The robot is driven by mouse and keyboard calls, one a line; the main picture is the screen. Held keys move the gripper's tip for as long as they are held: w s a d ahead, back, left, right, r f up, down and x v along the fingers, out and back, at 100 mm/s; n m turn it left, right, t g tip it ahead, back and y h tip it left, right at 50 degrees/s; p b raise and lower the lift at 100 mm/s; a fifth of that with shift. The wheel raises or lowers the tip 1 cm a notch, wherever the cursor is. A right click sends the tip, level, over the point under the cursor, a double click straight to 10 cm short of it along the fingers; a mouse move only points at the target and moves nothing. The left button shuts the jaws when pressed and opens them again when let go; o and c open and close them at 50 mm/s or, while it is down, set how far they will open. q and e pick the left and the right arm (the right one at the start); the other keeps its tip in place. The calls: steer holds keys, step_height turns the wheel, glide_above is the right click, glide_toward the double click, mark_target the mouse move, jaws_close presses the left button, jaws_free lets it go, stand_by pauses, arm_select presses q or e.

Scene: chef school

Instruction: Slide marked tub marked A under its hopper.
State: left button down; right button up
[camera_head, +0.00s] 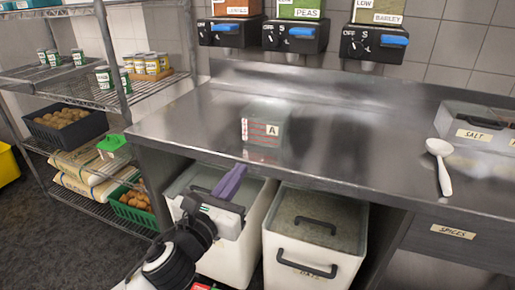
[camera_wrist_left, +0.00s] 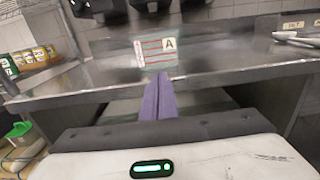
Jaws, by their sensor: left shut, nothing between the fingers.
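The tub marked A (camera_head: 268,127) is a see-through box standing on the steel counter (camera_head: 340,115), its white A label facing me. Its label also shows in the left wrist view (camera_wrist_left: 160,52), straight beyond the fingertips. My left gripper (camera_head: 242,169) has its purple fingers shut and empty, at the counter's front edge, nearer me than the tub. The fingers also show in the left wrist view (camera_wrist_left: 160,78), with no clear contact with the tub. Three hoppers hang on the back wall: a left one (camera_head: 228,33), peas (camera_head: 295,37) and barley (camera_head: 374,43). My right gripper is out of view.
Two white bins (camera_head: 318,244) sit under the counter. A wire shelf (camera_head: 165,88) with cans stands at left. The counter between the tub and the hoppers looks clear.

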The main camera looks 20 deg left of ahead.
mark_target(263, 140)
arm_select(q)
steer(key=w, duration=1.2)
steer(key=shift+w+d+b, duration=0.2)
steer(key=shift+d+b, duration=0.05)
steer(key=shift+b, duration=0.05)
